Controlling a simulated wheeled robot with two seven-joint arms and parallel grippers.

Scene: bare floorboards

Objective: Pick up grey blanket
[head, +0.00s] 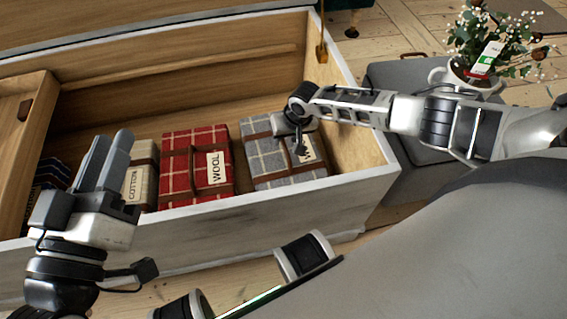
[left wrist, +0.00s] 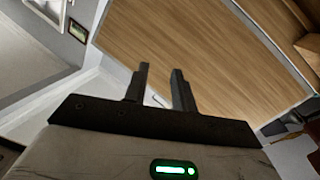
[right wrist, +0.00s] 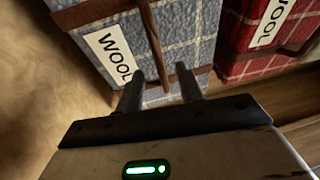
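The grey blanket (head: 262,168) is a folded grey plaid bundle with brown straps and a white WOOL label, lying at the right end inside an open wooden chest (head: 290,212). My right gripper (head: 299,146) is over the blanket, pointing down. In the right wrist view, its two fingers (right wrist: 160,88) are apart, with the grey blanket (right wrist: 184,42) and its brown strap showing between and beyond them. Whether they touch it I cannot tell. My left gripper (head: 108,152) is raised at the chest's front left; its fingers (left wrist: 160,88) are apart and empty in the left wrist view.
A red plaid blanket (head: 182,180) lies left of the grey one, then a cream COTTON bundle (head: 136,186). The chest's front and right walls stand close to my right arm. A grey case (head: 395,75) and a potted plant (head: 478,45) are at right.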

